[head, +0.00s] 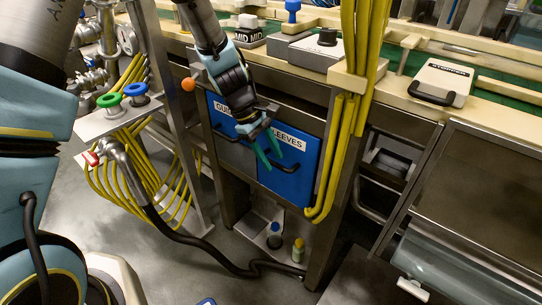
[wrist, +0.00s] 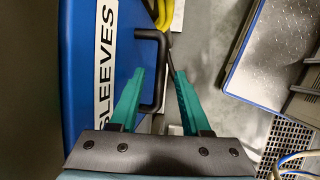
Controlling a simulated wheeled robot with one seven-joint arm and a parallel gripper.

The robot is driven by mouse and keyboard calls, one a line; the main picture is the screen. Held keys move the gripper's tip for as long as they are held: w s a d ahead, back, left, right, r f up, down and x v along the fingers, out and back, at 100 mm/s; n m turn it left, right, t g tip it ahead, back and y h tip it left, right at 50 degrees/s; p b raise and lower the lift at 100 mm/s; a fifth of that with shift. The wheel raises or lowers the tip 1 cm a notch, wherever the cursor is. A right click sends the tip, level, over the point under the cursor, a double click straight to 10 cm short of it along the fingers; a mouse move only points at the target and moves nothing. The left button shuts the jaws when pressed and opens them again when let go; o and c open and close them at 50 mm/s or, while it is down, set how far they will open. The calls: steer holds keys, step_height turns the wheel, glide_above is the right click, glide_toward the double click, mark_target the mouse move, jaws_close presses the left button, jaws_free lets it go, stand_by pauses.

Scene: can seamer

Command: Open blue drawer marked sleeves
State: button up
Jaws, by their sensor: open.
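The blue drawer (head: 305,182) with a white SLEEVES label (head: 292,143) is in the bench front and looks shut. Its black bar handle (head: 287,169) is partly behind my fingers in the head view. My gripper (head: 271,152) is open and empty, with teal fingers in front of the drawer. In the wrist view, the blue drawer front (wrist: 84,75) is at left, and the handle (wrist: 160,70) stands out between the two open fingers of my gripper (wrist: 159,73). One finger is on the drawer side of the bar, the other beyond it. I see no clear contact.
A second blue drawer (head: 221,116) with a partly hidden label is to the left. Yellow hoses (head: 347,130) run down close to the drawer's right side. Bottles (head: 275,237) stand on a low shelf below. An orange knob (head: 188,84) is at upper left.

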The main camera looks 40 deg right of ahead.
jaws_close()
stand_by(0.4)
stand_by(1.1)
